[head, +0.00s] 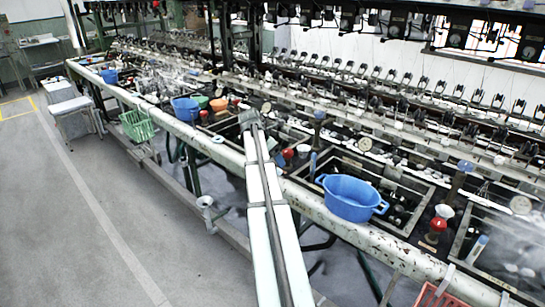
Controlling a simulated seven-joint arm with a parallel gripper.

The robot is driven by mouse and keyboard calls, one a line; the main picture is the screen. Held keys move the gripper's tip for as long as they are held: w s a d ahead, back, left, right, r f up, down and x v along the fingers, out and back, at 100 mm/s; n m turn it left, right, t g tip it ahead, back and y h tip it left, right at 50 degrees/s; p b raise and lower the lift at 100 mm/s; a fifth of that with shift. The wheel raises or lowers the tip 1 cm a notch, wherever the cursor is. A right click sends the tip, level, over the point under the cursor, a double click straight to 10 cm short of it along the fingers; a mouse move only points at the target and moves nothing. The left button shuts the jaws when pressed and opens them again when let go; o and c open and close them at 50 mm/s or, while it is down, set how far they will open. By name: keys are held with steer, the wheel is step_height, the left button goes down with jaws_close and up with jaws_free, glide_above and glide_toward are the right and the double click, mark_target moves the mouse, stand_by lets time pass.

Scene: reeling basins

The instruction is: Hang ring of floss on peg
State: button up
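A small pale blue ring (218,139) lies on the long white front rail (178,124), left of the picture's middle. It may be the ring of floss, but it is too small to tell. I cannot make out a peg for certain. Short blue upright posts stand among the basins, one (313,160) right of the middle and another (465,168) farther right. My gripper is not seen in this view, so whether it is open or shut does not show.
A large blue basin (350,198) sits at the front edge on the right. The grey floor (70,220) at lower left is clear.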

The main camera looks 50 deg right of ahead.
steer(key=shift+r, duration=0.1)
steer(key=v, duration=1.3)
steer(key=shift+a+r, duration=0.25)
